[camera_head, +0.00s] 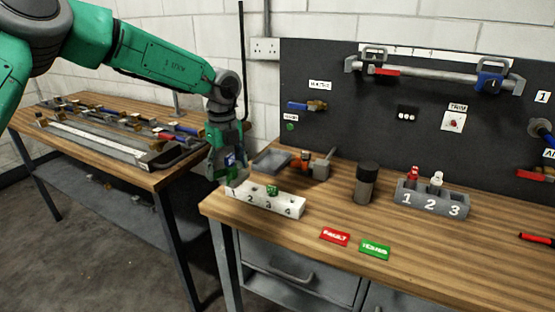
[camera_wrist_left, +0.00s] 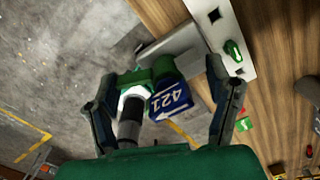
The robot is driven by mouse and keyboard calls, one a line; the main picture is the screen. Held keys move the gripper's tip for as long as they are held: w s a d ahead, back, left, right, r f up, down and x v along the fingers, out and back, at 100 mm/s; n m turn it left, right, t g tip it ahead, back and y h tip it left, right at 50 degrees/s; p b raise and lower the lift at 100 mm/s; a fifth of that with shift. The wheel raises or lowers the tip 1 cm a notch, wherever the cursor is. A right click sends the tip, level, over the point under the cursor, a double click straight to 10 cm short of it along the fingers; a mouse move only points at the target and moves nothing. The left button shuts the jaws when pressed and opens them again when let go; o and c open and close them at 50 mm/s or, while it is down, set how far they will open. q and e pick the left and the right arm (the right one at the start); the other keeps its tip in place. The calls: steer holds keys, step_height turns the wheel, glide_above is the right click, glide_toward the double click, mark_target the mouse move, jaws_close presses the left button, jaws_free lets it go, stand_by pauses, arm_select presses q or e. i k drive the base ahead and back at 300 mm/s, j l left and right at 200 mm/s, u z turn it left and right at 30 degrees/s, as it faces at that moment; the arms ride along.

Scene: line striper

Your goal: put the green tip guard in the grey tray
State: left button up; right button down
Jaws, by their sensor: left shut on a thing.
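My left gripper (camera_head: 228,172) is over the left end of the bench, beside the white numbered rack. In the left wrist view my left gripper (camera_wrist_left: 160,92) has its fingers around a green piece, which looks like the green tip guard (camera_wrist_left: 161,68). A white collar and a dark stem show with it, and a blue tag (camera_wrist_left: 172,100) reads 421. In the head view the fingers mostly hide the guard. The grey tray (camera_head: 268,162) lies flat behind the rack, to the right of my gripper. My right gripper is not in view.
The white rack (camera_head: 262,200) holds a small green piece (camera_head: 272,190). An orange item (camera_head: 302,160) and a grey block stand just right of the tray. A dark cylinder (camera_head: 367,184) and a grey numbered holder (camera_head: 430,200) stand farther right. A tool board rises behind.

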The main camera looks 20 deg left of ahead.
mark_target(272, 161)
steer(key=i, duration=0.85)
